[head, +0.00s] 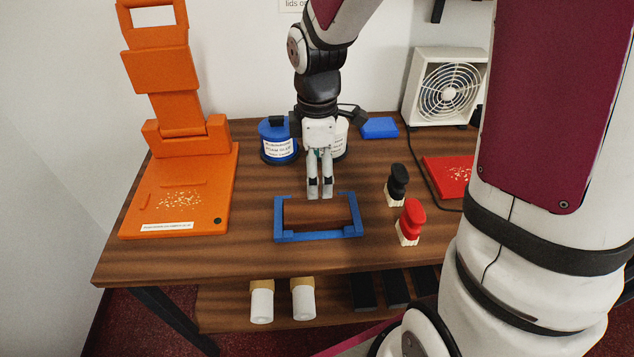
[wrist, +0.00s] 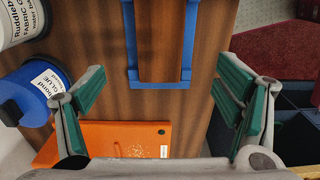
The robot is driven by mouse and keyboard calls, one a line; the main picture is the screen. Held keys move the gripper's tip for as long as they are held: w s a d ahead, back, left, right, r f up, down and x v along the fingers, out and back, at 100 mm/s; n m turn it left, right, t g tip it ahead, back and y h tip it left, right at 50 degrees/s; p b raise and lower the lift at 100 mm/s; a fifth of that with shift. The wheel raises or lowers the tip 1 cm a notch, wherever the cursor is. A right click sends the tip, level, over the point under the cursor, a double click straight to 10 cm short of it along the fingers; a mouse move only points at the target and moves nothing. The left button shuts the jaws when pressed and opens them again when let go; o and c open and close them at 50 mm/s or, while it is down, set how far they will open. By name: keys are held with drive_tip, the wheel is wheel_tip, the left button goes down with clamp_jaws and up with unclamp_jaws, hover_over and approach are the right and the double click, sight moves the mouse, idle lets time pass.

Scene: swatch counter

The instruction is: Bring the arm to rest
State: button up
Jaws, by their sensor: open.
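My gripper (head: 320,190) hangs pointing down over the wooden counter (head: 250,255), above the back part of a blue open frame (head: 318,235). In the wrist view my gripper (wrist: 160,110) has its green-padded fingers spread wide apart with nothing between them. The blue frame also shows in the wrist view (wrist: 160,85), beyond the fingers. My arm reaches down from the top of the head view.
Left is an orange stand (head: 165,205). Right are black-handled (head: 397,182) and red-handled (head: 410,220) brushes, a red board (head: 447,172) and a fan (head: 446,85).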

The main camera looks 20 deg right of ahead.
drive_tip(key=s+r+m+t, duration=0.4)
drive_tip(key=s+r+m, duration=1)
drive_tip(key=s, duration=0.4)
drive_tip(key=shift+d+r, duration=0.15)
drive_tip(key=shift+r, duration=0.65)
